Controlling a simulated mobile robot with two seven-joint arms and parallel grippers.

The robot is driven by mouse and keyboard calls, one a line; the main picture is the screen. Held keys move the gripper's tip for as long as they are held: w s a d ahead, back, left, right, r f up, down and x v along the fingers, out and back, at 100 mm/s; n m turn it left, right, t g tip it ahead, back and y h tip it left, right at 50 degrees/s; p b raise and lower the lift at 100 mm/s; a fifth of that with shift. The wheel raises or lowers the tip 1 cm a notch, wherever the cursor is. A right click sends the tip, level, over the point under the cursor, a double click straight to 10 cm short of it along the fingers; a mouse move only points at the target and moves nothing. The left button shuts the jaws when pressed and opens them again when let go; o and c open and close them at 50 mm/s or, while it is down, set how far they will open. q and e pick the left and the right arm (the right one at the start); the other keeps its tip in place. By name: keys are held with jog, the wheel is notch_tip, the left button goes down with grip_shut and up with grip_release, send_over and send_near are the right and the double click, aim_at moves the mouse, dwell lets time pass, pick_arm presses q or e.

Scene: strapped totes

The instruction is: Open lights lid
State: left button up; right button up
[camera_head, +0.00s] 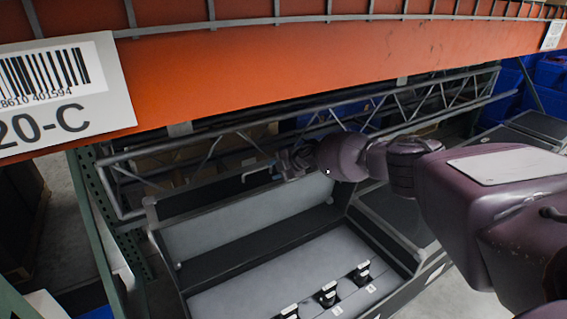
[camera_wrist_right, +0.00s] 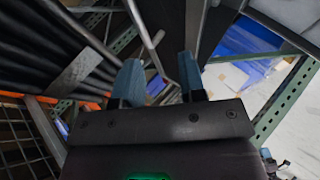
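A dark case (camera_head: 400,262) with a grey interior stands below the orange rack beam. Its lid (camera_head: 240,222) is raised and leans back, its grey inner face showing. Whether this is the lights lid is not readable. My right arm comes in from the right, and its gripper (camera_head: 283,170) is at the lid's upper edge in the head view; contact cannot be told there. In the right wrist view the gripper's two blue-grey fingers (camera_wrist_right: 160,84) are apart with nothing clearly between them. My left gripper is in neither view.
The orange beam (camera_head: 330,65) with wire mesh crosses above the case, close over my right arm. A metal truss (camera_head: 220,150) runs behind the lid. Several black clips (camera_head: 328,294) stand in the case. A green rack post (camera_head: 98,220) is at left.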

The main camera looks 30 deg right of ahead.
jog(key=shift+v, duration=1.8)
jog(key=shift+r, duration=0.1)
